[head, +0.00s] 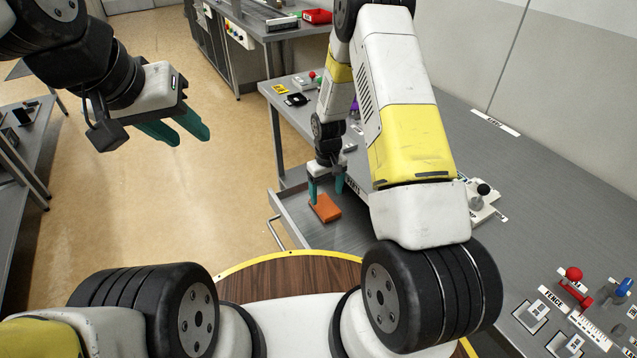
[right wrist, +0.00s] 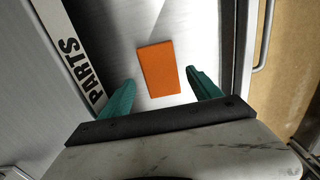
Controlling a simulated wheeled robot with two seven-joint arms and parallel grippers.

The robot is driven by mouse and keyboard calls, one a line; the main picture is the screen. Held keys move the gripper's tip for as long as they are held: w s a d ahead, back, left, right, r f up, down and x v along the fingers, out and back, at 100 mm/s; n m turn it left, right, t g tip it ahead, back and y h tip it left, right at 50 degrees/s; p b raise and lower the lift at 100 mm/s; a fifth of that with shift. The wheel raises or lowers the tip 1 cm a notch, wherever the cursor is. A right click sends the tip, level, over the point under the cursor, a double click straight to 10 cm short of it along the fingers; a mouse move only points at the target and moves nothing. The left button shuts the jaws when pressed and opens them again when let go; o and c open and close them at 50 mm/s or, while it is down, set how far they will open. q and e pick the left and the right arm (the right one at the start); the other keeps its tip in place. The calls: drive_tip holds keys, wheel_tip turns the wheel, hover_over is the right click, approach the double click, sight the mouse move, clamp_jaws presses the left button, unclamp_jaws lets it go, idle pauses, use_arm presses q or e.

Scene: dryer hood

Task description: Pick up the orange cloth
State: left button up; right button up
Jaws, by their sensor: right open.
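The orange cloth (head: 325,208) is a small flat rectangle lying in an open metal drawer (head: 290,208) below the table. It also shows in the right wrist view (right wrist: 159,70), lying on the drawer floor ahead of the fingers. My right gripper (head: 326,190) points down over the cloth with its teal fingers open and apart. In the right wrist view my right gripper (right wrist: 158,92) has one finger on each side of the cloth's near end, with nothing between them that it grips. My left gripper (head: 190,132) is open and empty in the air at the left, over the floor.
The drawer has a handle (head: 273,232) on its front. A PARTS label (right wrist: 84,72) marks the table edge beside it. The grey table (head: 560,190) carries a red-knobbed fixture (head: 573,275) and other parts. Open floor (head: 190,200) lies at the left.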

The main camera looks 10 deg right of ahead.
sight(326, 207)
wheel_tip(326, 207, down, 6)
drive_tip(key=shift+r, duration=0.1)
drive_tip(key=c, duration=1.1)
drive_tip(key=shift+r, duration=0.1)
